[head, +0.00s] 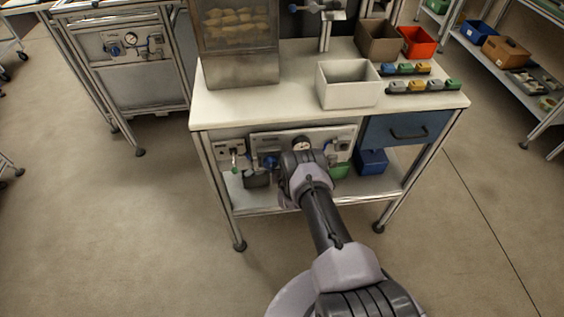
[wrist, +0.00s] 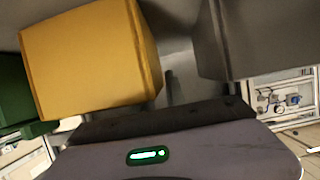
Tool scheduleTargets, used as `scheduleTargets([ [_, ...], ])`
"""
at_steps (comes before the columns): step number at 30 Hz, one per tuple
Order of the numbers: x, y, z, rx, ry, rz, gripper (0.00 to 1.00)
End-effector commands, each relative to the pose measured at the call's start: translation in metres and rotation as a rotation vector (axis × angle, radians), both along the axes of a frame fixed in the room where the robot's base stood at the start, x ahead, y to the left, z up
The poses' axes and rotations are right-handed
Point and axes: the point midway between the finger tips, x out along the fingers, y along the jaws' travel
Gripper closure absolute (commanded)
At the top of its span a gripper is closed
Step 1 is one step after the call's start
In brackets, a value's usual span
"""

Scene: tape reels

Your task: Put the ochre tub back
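The ochre tub (wrist: 92,58) fills the upper left of the wrist view, close in front of my gripper and tilted in the picture. In the wrist view my gripper (wrist: 165,115) shows as a dark bar above a grey housing with a green light. A narrow dark piece stands beside the tub's right side; I cannot tell whether the fingers touch the tub. In the head view my arm (head: 323,215) reaches under the workbench top, and its own links hide the gripper and the ochre tub.
In the wrist view a green tub (wrist: 14,95) is left of the ochre one and a dark grey box (wrist: 255,40) is right. In the head view a blue tub (head: 371,162) sits on the lower shelf, below the drawer (head: 408,130). A white bin (head: 348,88) stands on the workbench.

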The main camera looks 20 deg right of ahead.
Motion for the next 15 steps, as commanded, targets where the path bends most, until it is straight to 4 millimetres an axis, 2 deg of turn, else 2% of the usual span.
scheduleTargets([
  [11, 0.0, 0.0, 0.003, 0.0, -0.001, 0.0, 0.74],
  [15, -0.018, 0.005, 0.015, 0.0, 0.003, 0.0, 0.74],
])
